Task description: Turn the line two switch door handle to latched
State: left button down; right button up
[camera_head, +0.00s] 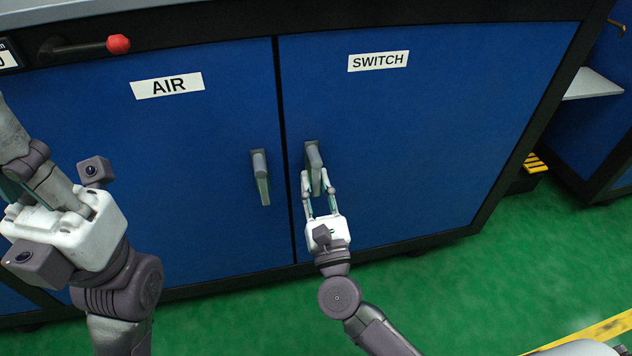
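The switch door (430,140) is a blue cabinet panel with a white SWITCH label. Its grey lever handle (313,157) is at the door's left edge and points down, nearly upright in the picture. My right gripper (317,178) is below it, with its two fingers spread on either side of the handle's lower part. A gap seems to show beside the handle; contact is not clear. My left gripper (65,225) is at the left, in front of the air door, away from the handles. Its fingertips are not clear.
The air door (190,150) has a similar grey handle (261,177), pointing down close to the left of the switch handle. A red-knobbed lever (117,44) is at the upper left.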

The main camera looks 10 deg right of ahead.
jog(key=shift+o, duration=0.9)
jog(key=v, duration=1.2)
jog(key=shift+r, duration=0.1)
